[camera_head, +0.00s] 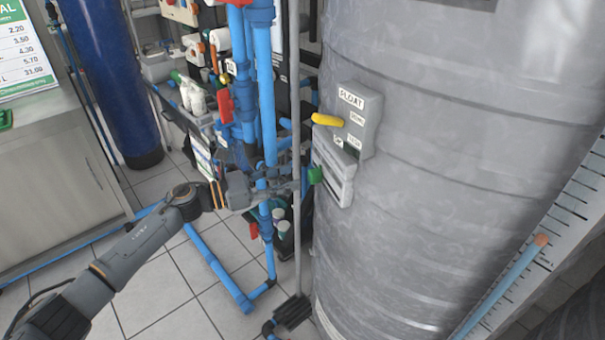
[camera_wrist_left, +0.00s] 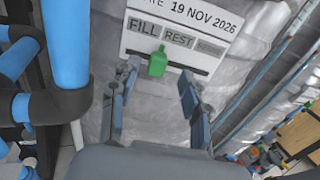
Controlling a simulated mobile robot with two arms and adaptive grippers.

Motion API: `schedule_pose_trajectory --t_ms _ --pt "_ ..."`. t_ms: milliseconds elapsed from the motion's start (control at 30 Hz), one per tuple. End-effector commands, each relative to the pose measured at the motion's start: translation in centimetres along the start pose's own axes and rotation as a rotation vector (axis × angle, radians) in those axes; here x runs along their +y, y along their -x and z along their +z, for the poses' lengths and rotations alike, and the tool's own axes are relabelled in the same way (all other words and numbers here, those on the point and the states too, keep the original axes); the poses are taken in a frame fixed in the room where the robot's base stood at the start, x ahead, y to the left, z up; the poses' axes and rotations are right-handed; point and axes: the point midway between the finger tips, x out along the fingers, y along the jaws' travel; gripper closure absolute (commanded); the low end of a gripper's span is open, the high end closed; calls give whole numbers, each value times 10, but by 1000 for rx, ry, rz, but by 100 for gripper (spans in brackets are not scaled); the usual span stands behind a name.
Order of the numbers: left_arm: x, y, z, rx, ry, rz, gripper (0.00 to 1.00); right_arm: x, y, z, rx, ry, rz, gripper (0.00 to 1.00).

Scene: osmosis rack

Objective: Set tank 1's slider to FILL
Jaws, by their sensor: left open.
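The grey tank (camera_head: 430,130) carries a slider panel (camera_head: 333,165) on its side, below a FLOAT box. The panel also shows in the left wrist view (camera_wrist_left: 215,27), with FILL, REST and a third, faint label above a dark slot. A green slider knob (camera_wrist_left: 157,62) sits in the slot near the border between FILL and REST; it also shows in the head view (camera_head: 315,175). My left gripper (camera_wrist_left: 159,78) is open, its fingers apart on either side of the knob, with no clear contact. In the head view my left gripper (camera_head: 280,184) is just left of the knob. My right gripper is not in view.
The FLOAT box (camera_head: 359,118) with a yellow lever (camera_head: 327,120) is just above the panel. Blue pipes (camera_head: 265,90) and a thin grey upright pole (camera_head: 296,100) stand close around my left gripper. A level scale (camera_head: 560,225) is at right.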

Motion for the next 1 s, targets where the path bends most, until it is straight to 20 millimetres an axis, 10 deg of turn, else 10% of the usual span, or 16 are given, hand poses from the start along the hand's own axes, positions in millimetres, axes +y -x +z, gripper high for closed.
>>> schedule_pose_trajectory --t_ms 300,700,933,1000 --pt "0 55 -1 1 2 1 53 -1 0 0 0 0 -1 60" --pt "0 63 0 0 1 -1 53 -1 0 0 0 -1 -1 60" --pt "-26 37 -13 -29 167 50 100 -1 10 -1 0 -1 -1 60" --pt "-48 19 -21 -64 320 104 100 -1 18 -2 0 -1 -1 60"
